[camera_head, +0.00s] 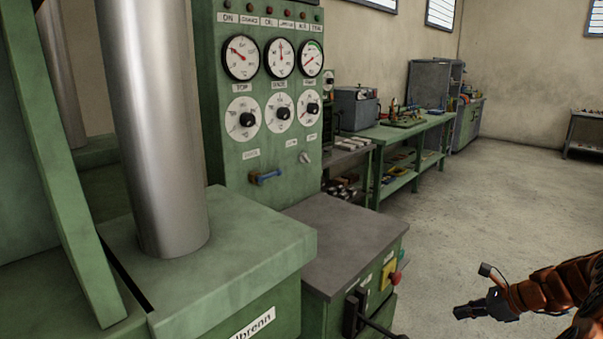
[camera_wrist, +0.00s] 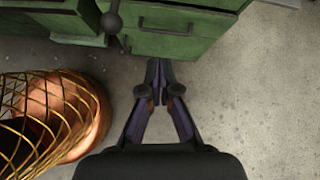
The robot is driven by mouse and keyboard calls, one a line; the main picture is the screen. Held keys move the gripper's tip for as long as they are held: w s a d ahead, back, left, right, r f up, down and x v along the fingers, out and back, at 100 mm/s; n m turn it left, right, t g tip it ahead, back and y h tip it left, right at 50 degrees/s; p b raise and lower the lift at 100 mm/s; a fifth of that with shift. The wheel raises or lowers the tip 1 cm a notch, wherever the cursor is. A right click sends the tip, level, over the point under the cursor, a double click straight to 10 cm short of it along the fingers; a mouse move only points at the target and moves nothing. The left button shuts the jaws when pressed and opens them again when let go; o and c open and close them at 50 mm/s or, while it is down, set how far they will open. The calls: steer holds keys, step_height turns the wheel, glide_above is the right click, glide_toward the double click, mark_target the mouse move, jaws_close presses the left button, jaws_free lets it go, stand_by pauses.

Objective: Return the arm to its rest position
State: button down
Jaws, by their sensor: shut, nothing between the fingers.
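My gripper (camera_head: 466,311) is at the lower right of the head view, at the end of my orange-brown arm. It points left, toward the green cabinet with the grey top, and is apart from it over the floor. In the wrist view my gripper (camera_wrist: 159,72) is shut, its fingertips together with nothing between them. The tips lie over the bare floor, just short of the green cabinet front in that picture.
A green control panel (camera_head: 230,151) with gauges stands behind the grey-topped cabinet (camera_head: 345,244). A lever knob (camera_wrist: 111,22) juts out near my fingertips' upper left. A copper-coloured rounded thing with golden mesh (camera_wrist: 85,110) is at left. Concrete floor (camera_head: 490,200) is open at right.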

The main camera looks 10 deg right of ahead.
steer(key=s+a+r+n+g, duration=0.1)
steer(key=a+r+n+g, duration=0.2)
steer(key=a, duration=0.6)
steer(key=s+a+r+n+g, duration=0.15)
steer(key=a+n, duration=0.35)
steer(key=a, duration=0.5)
steer(key=s+a+r+n+g+h, duration=0.1)
steer(key=s+a+r+n+g, duration=0.2)
steer(key=s+a+n, duration=0.7)
steer(key=s+a+n+g+h, duration=0.1)
steer(key=s+a+n+h, duration=0.2)
steer(key=s, duration=0.6)
steer(key=s+a+n+g+h, duration=0.1)
steer(key=s+n+h, duration=0.1)
steer(key=s+n, duration=0.6)
step_height(320, 180, up, 12)
steer(key=m+p, duration=0.2)
steer(key=p, duration=1)
steer(key=shift+s+r+t, duration=0.15)
steer(key=shift+s+t, duration=0.3)
